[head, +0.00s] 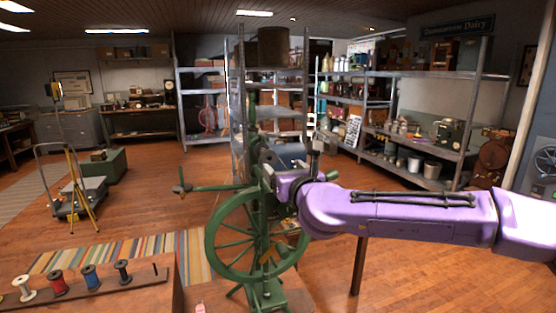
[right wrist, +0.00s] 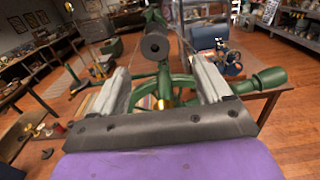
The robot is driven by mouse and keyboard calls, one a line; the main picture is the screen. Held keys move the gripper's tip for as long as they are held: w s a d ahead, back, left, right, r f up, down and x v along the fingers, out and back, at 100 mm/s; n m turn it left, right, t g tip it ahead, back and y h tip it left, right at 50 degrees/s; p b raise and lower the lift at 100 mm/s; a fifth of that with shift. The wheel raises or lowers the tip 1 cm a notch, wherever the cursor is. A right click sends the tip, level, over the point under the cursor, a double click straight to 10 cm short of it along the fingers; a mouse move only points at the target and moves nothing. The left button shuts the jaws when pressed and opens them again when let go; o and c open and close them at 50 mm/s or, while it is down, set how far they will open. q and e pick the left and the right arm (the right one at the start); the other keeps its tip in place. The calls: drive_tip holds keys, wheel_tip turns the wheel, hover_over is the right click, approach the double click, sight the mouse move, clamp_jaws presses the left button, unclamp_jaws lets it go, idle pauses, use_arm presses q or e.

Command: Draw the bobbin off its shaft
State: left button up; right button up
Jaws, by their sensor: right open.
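The green spinning wheel (head: 213,243) stands in the middle of the head view. My right gripper (head: 268,160) is at its upper part, reaching in from the right. In the right wrist view the two grey fingers of my right gripper (right wrist: 160,66) are spread apart. A dark round end with a central hole (right wrist: 156,46), apparently the bobbin end, shows between and just beyond the fingertips. Green wheel parts (right wrist: 163,84) lie behind and below it. I cannot tell whether the fingers touch it. The shaft is not clearly seen. My left gripper is out of view.
A wooden rack (head: 140,288) at front left holds white, red (head: 57,283), blue and black spools and a bare peg (head: 155,270). A striped rug (head: 140,250) lies behind it. Metal shelves (head: 425,75) stand at the back right. Open floor lies left of the wheel.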

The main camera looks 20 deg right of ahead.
sight(271, 160)
drive_tip(key=shift+w+a+r+p, duration=0.1)
drive_tip(key=shift+w+a+p, duration=0.1)
drive_tip(key=shift+w+a, duration=0.3)
drive_tip(key=shift+w+a+r+p, duration=0.1)
drive_tip(key=shift+w+a+p, duration=0.1)
drive_tip(key=shift+w, duration=0.5)
drive_tip(key=w, duration=0.2)
drive_tip(key=w+f, duration=0.1)
drive_tip(key=w, duration=0.2)
drive_tip(key=shift+d, duration=0.1)
drive_tip(key=shift+w+d, duration=0.1)
drive_tip(key=shift+w, duration=0.2)
drive_tip(key=shift+w+r, duration=0.15)
drive_tip(key=shift+r, duration=0.05)
drive_tip(key=shift+w+f, duration=0.1)
drive_tip(key=shift+w, duration=0.3)
drive_tip(key=shift+s, duration=0.2)
drive_tip(key=c, duration=0.8)
drive_tip(key=shift+w, duration=0.1)
